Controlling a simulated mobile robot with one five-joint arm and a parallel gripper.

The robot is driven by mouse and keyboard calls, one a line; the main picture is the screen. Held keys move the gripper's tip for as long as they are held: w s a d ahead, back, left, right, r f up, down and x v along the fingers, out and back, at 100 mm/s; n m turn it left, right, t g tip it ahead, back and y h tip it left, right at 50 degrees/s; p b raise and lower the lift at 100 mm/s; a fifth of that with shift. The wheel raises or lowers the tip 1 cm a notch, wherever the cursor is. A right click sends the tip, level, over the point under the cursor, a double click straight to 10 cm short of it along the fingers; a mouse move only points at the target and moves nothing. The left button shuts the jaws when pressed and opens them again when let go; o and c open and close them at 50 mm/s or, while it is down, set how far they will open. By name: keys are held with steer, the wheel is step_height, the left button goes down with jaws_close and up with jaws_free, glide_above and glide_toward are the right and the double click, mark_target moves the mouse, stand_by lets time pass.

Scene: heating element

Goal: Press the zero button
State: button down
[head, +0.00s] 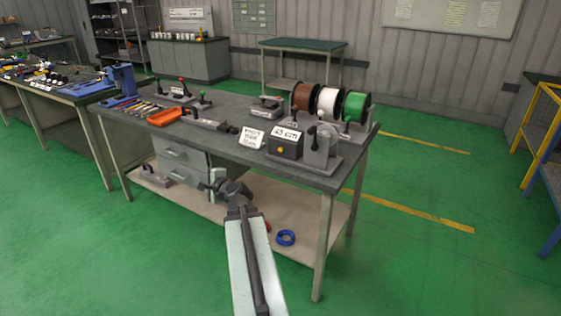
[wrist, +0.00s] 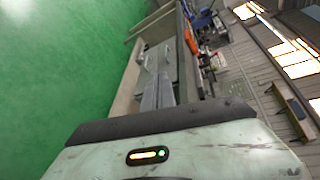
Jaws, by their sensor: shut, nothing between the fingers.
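I cannot read a zero mark on the button. My gripper (head: 217,178) is shut and empty, in front of the bench near the drawers. It is lower than the bench top and to the left of the box, apart from the button. The wrist view shows neither the box nor the button.
The workbench (head: 230,148) carries a white sign (head: 252,138), a grey lever device (head: 322,146), brown, white and green spools (head: 328,102), and an orange tray (head: 165,117). Drawers (head: 182,165) hang below; they also show in the wrist view (wrist: 155,80). A blue ring (head: 285,238) lies on the lower shelf.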

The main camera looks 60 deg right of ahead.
mark_target(281, 150)
steer(key=s+d+m+g+h+b, duration=0.1)
steer(key=s+d+m+h+b, duration=0.2)
steer(key=s+d+m+h, duration=0.4)
steer(key=s+d+m, duration=0.3)
steer(key=s+d, duration=0.4)
steer(key=d, duration=0.3)
steer(key=shift+s+r+g, duration=0.3)
steer(key=shift+r+g, duration=0.1)
steer(key=d, duration=0.8)
steer(key=shift+d, duration=0.35)
stand_by(0.4)
steer(key=shift+d, duration=0.4)
